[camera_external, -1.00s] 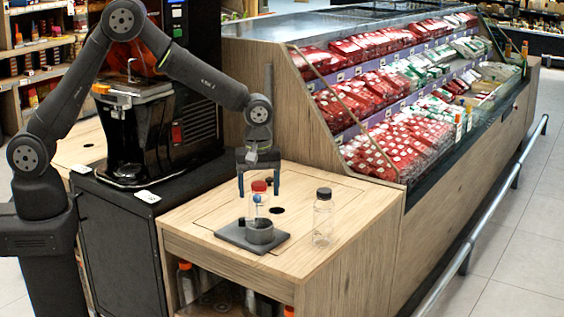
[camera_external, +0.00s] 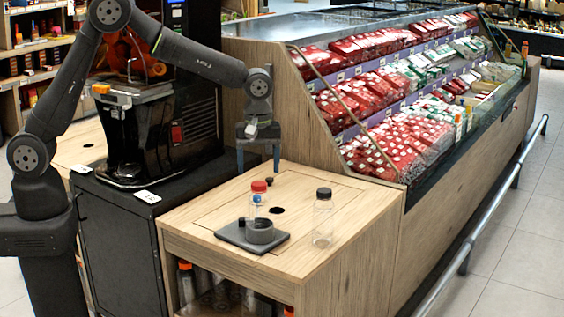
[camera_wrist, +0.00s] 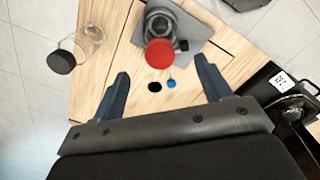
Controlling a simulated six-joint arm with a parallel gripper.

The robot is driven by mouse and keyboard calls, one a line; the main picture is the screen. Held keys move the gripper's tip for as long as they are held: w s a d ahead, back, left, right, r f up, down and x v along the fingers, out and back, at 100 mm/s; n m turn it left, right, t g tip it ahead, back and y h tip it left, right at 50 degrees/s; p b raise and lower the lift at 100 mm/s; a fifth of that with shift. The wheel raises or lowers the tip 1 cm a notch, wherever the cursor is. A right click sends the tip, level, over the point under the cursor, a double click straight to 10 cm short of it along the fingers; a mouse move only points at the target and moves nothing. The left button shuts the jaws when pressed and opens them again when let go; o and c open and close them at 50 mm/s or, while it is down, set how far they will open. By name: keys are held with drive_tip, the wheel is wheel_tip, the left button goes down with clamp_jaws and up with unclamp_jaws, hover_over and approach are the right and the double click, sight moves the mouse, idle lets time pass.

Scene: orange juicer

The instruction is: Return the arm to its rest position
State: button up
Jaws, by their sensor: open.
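My gripper (camera_external: 258,157) hangs open and empty above the wooden counter (camera_external: 205,218), with its fingers pointing down. In the wrist view my gripper (camera_wrist: 165,88) shows its two blue fingers spread apart with nothing between them. A bottle with a red cap (camera_external: 259,187) stands on a dark grey plate (camera_external: 230,234) below my gripper. The red cap (camera_wrist: 159,53) lies ahead of the fingers in the wrist view. A clear bottle with a black cap (camera_external: 323,220) stands upright to the right. The black-capped bottle also shows in the wrist view (camera_wrist: 92,36).
The black orange juicer (camera_external: 190,110) stands left of the counter, under my arm. A chilled display (camera_external: 385,110) of red and green packs borders the counter behind and to the right. A grey ring holder (camera_external: 260,231) sits on the plate. The air around my gripper is clear.

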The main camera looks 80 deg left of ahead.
sight(259, 183)
wheel_tip(259, 183, up, 4)
drive_tip(key=shift+f, duration=0.25)
wheel_tip(259, 183, down, 13)
drive_tip(key=shift+r, duration=0.1)
wheel_tip(259, 183, up, 4)
drive_tip(key=shift+r, duration=0.25)
drive_tip(key=s+d+r, duration=0.6)
drive_tip(key=d+r, duration=0.1)
drive_tip(key=d, duration=0.3)
drive_tip(key=w+d+f+n, duration=0.1)
drive_tip(key=w+d+f, duration=0.2)
drive_tip(key=w+d, duration=0.5)
drive_tip(key=w+a+f, duration=0.7)
drive_tip(key=f, duration=0.1)
drive_tip(key=shift+a, duration=0.1)
idle(0.4)
